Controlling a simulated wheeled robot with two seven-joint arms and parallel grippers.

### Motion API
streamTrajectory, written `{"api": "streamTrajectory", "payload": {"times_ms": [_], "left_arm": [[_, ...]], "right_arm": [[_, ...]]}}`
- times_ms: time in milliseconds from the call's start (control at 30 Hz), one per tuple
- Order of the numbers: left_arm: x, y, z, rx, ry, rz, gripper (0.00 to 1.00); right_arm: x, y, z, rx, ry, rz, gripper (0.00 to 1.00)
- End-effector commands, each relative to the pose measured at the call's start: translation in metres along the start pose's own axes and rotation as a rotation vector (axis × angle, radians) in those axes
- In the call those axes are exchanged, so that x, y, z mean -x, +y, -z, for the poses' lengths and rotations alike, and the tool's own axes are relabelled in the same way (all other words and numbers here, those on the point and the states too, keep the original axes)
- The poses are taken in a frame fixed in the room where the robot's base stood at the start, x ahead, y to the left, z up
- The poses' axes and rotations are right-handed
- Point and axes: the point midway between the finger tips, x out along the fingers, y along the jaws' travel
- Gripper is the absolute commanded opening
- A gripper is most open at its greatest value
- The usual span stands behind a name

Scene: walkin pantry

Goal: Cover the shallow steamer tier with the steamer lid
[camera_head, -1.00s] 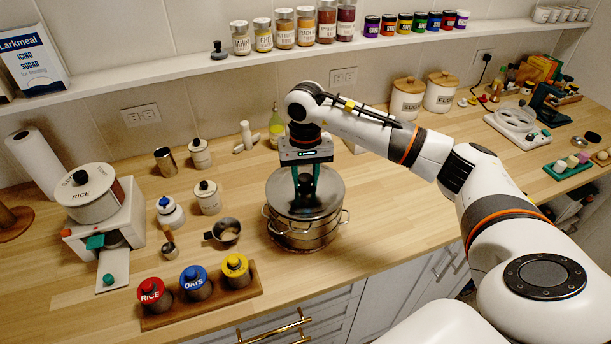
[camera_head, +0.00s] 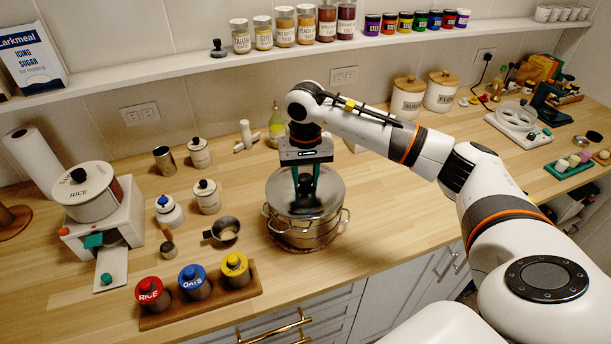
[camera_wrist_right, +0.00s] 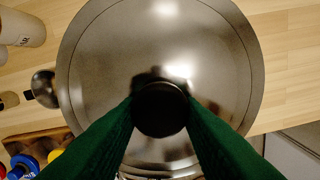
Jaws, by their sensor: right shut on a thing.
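The steamer lid (camera_head: 325,196) is a round, shiny metal lid with a black knob. In the head view it lies over the top of the metal steamer tier (camera_head: 309,234), which has side handles and stands on the counter. My right gripper (camera_head: 306,186) points straight down and is shut on the lid's black knob. The right wrist view shows its green fingers on both sides of the knob (camera_wrist_right: 160,108), with the lid (camera_wrist_right: 110,70) filling most of the picture. I cannot tell whether the lid fully touches the tier's rim. My left gripper is not in view.
A metal cup (camera_head: 226,231) stands just left of the steamer. A wooden rack (camera_head: 203,300) with red, blue and yellow lidded jars is at the front left. A green-capped bottle (camera_head: 277,127) stands behind. The counter right of the steamer is fairly clear under my arm.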

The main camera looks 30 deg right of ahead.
Motion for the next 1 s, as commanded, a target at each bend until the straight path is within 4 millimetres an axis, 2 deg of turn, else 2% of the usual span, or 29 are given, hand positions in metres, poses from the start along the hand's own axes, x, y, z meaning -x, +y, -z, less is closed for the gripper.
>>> {"api": "streamTrajectory", "payload": {"times_ms": [500,533,667,1000], "left_arm": [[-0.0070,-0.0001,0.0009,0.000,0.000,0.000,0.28],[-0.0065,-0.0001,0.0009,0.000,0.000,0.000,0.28],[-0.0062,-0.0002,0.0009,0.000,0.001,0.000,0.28],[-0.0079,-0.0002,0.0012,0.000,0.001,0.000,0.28]], "right_arm": [[-0.0051,0.0001,-0.0001,0.000,-0.001,-0.001,0.06],[-0.0045,0.0001,-0.0001,0.000,-0.001,-0.001,0.36],[-0.0043,0.0000,-0.0001,0.000,0.000,0.000,0.57],[-0.0025,0.0000,-0.0003,0.000,-0.001,0.000,0.58]]}}
